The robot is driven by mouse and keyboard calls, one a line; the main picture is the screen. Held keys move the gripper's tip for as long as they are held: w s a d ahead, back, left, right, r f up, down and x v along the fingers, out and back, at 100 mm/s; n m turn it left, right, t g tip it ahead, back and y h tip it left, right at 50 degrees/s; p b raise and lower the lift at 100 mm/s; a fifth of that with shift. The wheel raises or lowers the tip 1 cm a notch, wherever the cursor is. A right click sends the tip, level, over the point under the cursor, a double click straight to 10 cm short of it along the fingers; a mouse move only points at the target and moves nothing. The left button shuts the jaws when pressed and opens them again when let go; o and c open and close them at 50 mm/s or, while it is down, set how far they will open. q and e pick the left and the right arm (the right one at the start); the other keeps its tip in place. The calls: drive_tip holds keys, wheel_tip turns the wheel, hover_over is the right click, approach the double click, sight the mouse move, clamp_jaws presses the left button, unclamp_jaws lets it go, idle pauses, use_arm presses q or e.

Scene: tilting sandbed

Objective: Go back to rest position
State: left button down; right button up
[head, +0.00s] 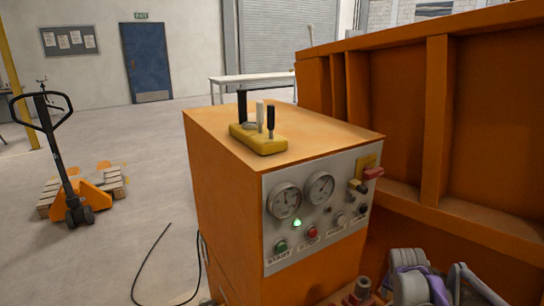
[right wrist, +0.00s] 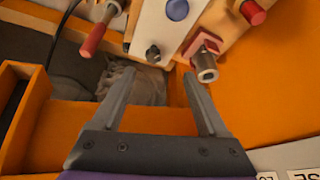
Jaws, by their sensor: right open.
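My right gripper (right wrist: 158,82) is open in the right wrist view, with its two grey fingers spread and nothing between them. Beyond the fingertips are a metal fitting with a red base (right wrist: 205,65), a small dark knob (right wrist: 153,54) and a red-handled lever (right wrist: 93,38); the fingers look apart from them, though the exact distance is unclear. In the head view, purple and grey links of my right arm show at the bottom right, beside the orange cabinet (head: 225,190). My left gripper is not in view.
The cabinet's panel (head: 322,245) has gauges, buttons and a lit green lamp (head: 297,223). A yellow lever block (head: 258,138) sits on top. The orange ribbed wall (head: 437,120) closes off the right. A pallet jack (head: 75,205) stands left on open floor; a cable (head: 148,262) lies nearer.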

drive_tip(key=s+a+r+n+t+y+p, duration=0.1)
drive_tip(key=s+a+r+n+p, duration=0.45)
drive_tip(key=s+a, duration=0.7)
drive_tip(key=s+a+r+n+t+y+p, duration=0.1)
drive_tip(key=s+a+n+y+p, duration=0.1)
drive_tip(key=s+a, duration=0.6)
drive_tip(key=s+n+p, duration=0.1)
drive_tip(key=s, duration=0.3)
drive_tip(key=shift+a+r, duration=0.2)
drive_tip(key=shift+a, duration=0.05)
drive_tip(key=shift+w, duration=0.1)
